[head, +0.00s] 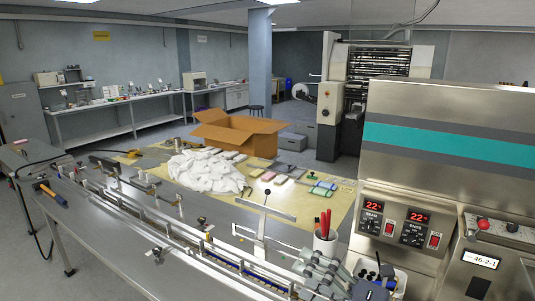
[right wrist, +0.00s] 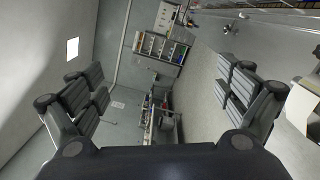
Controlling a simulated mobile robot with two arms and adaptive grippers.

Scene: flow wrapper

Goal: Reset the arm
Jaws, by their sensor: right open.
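My right gripper (head: 316,272) is low in the head view, right of centre, above the front end of the wrapper's infeed track (head: 190,232). That view is turned sideways and looks across the room, with floor and far shelves behind the fingers. My left arm and left gripper are not in view.
The wrapper's control panel (head: 398,225), with red displays, stands close on the right. A pile of white cloth (head: 207,174), an open cardboard box (head: 238,133) and several coloured packs (head: 323,187) lie on the yellow-topped table. An orange-handled hammer (head: 50,193) lies at far left.

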